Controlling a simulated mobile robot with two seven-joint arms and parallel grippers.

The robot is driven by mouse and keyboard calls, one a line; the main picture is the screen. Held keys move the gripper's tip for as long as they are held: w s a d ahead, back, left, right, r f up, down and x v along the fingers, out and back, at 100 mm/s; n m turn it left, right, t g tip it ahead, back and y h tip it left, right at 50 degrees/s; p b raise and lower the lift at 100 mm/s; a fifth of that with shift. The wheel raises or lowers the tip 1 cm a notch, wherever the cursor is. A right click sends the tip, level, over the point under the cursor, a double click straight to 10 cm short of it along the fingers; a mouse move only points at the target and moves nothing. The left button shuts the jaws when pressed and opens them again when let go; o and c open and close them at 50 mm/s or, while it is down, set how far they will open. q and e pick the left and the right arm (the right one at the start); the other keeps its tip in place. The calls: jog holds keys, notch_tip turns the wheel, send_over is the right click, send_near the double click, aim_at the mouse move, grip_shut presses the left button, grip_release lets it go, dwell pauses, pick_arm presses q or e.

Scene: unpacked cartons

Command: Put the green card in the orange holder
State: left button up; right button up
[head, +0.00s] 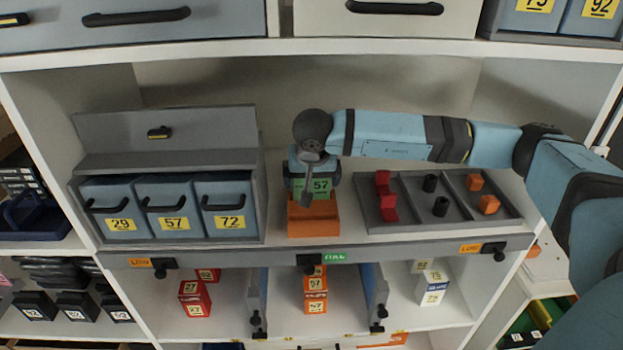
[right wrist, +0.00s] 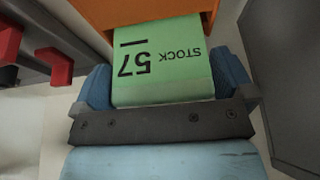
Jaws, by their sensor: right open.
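The green card (head: 320,186), marked 57 and STOCK, stands at the orange holder (head: 313,222) on the middle shelf. The holder also shows at the top of the right wrist view (right wrist: 140,14), with the card (right wrist: 160,75) running up to it. My right gripper (head: 312,174) is at the card's upper part. Its blue fingers (right wrist: 162,82) are open, one on each side of the card. I cannot tell how deep the card's lower edge sits in the holder. My left gripper is not in view.
A grey tray (head: 410,217) with red, black and orange pieces lies right of the holder. A grey unit with blue bins (head: 172,195) marked 29, 57 and 72 stands left. A shelf board (head: 230,53) runs above my arm.

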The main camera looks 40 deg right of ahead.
jog(key=b+v, duration=0.1)
jog(key=v, duration=0.6)
dwell(0.4)
